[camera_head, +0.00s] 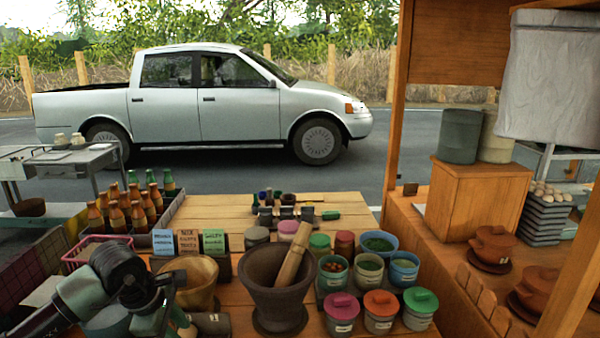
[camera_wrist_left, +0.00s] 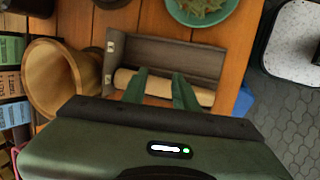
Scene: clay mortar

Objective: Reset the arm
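My left gripper (camera_head: 172,322) is at the front left of the wooden table in the head view, low beside the wooden bowl (camera_head: 196,284). In the left wrist view its two green fingers (camera_wrist_left: 160,90) are apart, with nothing visibly clamped between them. They point over a brown open box (camera_wrist_left: 165,55) with a pale wooden cylinder (camera_wrist_left: 205,97) at its near side; contact cannot be told. The wooden bowl also shows there at the left (camera_wrist_left: 52,80). My right gripper is in neither view.
A dark clay mortar (camera_head: 262,290) with a wooden pestle (camera_head: 293,255) leaning in it stands right of the wooden bowl. Several lidded jars (camera_head: 380,310) and cups stand further right. A bottle crate (camera_head: 160,215) and upright cards (camera_head: 188,241) stand behind my left arm.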

